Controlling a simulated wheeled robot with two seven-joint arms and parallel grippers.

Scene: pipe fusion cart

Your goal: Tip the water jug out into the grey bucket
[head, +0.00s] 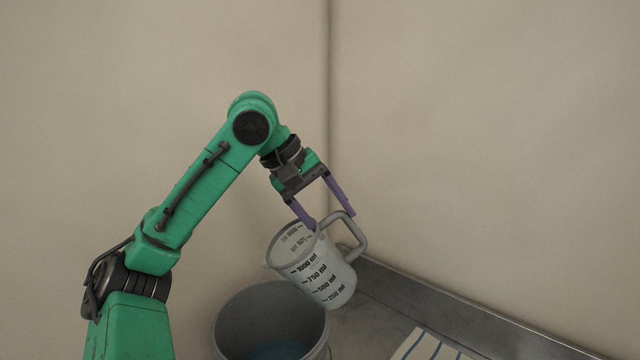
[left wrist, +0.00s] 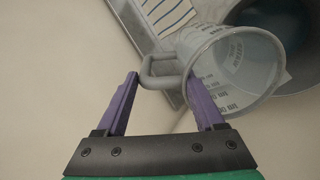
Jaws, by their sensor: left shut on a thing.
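The water jug (head: 322,275) is a clear grey measuring jug with black millilitre marks. It is tilted with its mouth up and to the left in the head view, above the right side of the grey bucket (head: 238,318). My left gripper (head: 331,220) is shut on the jug at its handle side, with the purple fingers on either side of the handle top. In the left wrist view, the jug (left wrist: 237,62) shows its open mouth, and the bucket (left wrist: 303,72) is behind it. A bluish patch shows low inside the bucket. I cannot tell whether water is in the jug.
A white cloth with blue stripes (head: 424,346) lies at the bottom right. A metal ledge (head: 450,312) runs along the wall. Plain beige walls meet in a corner behind the arm.

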